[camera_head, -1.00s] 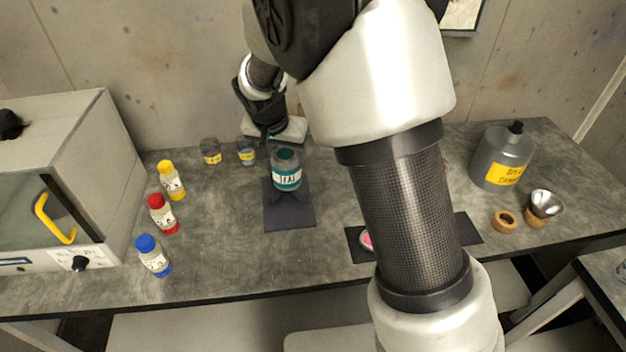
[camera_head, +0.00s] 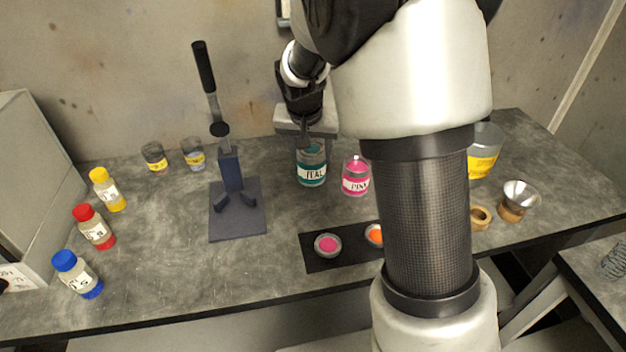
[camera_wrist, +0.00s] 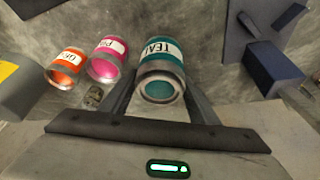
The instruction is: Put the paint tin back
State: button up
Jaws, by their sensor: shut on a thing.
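The teal paint tin (camera_head: 312,173), labelled TEAL, stands upright left of the pink paint tin (camera_head: 355,178) towards the back of the bench. My gripper (camera_head: 306,145) reaches down from above and is shut on the teal tin. In the wrist view the teal tin (camera_wrist: 160,52) lies between both fingers of my gripper (camera_wrist: 160,80). The pink tin (camera_wrist: 106,60) and an orange tin (camera_wrist: 66,68) are beside it there. Whether the teal tin's base touches the bench is hard to tell.
A lever stand (camera_head: 238,222) with a dark base is left of the teal tin. A dark mat (camera_head: 318,262) with pink and orange dishes lies in front. Capped bottles (camera_head: 95,228) stand at left.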

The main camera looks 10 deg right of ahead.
aim_at(311, 169)
jog(key=shift+f+b, duration=0.3)
jog(key=shift+f, duration=2.9)
jog(key=o, duration=1.3)
jog(key=shift+o, duration=0.2)
jog(key=shift+a+r, duration=0.1)
jog(key=shift+r, duration=0.2)
jog(key=p+v, duration=0.1)
jog(key=v, duration=1)
jog(key=shift+s+r, duration=0.15)
jog(key=shift+s, duration=0.05)
jog(key=s+d+r+n+y, duration=0.1)
jog(key=s+r, duration=0.3)
jog(key=s, duration=0.8)
jog(key=s+d+r+n+t, duration=0.1)
jog(key=s+r+n, duration=0.2)
jog(key=s, duration=1)
notch_tip(311, 169, up, 2)
jog(key=shift+r+t+y, duration=0.25)
jog(key=shift+t+y, duration=0.05)
jog(key=shift+y, duration=0.1)
